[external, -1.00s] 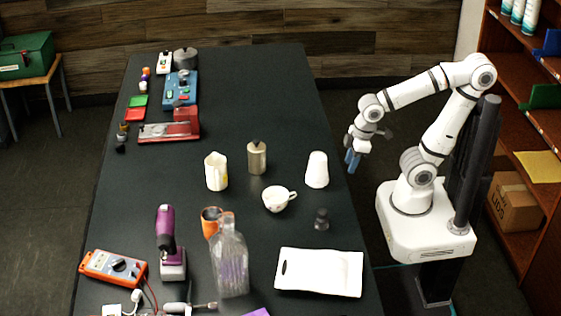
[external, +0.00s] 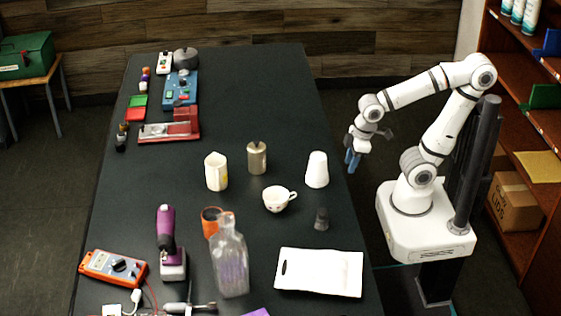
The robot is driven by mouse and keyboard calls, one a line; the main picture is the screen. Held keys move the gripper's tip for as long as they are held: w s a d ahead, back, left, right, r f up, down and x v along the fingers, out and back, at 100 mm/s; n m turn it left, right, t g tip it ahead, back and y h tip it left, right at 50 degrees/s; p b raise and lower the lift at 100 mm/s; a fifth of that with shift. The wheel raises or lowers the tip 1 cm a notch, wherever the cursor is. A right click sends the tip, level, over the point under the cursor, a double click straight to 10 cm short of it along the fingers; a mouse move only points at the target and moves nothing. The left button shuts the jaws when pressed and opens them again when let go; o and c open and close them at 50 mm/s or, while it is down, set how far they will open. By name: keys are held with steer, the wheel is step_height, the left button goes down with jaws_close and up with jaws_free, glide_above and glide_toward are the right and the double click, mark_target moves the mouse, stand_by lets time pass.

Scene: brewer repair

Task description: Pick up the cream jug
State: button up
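The cream jug (external: 216,172) is a small cream-white jug standing upright near the middle of the dark table. A brass-coloured canister (external: 256,158) stands just to its right. My gripper (external: 353,160) hangs at the table's right edge, pointing down, well to the right of the jug and apart from it. Its blue fingers are small and overlap in this view, so I cannot tell whether they are open or shut. Nothing shows held in it.
A white cup (external: 279,199), an upturned-looking white tumbler (external: 317,169) and a dark small item (external: 321,219) stand between my arm and the jug. A clear bottle (external: 230,257), an orange cup (external: 211,222) and a white tray (external: 319,272) are nearer. The table's far middle is clear.

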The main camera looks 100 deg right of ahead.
steer(key=shift+c, duration=0.4)
steer(key=c, duration=0.3)
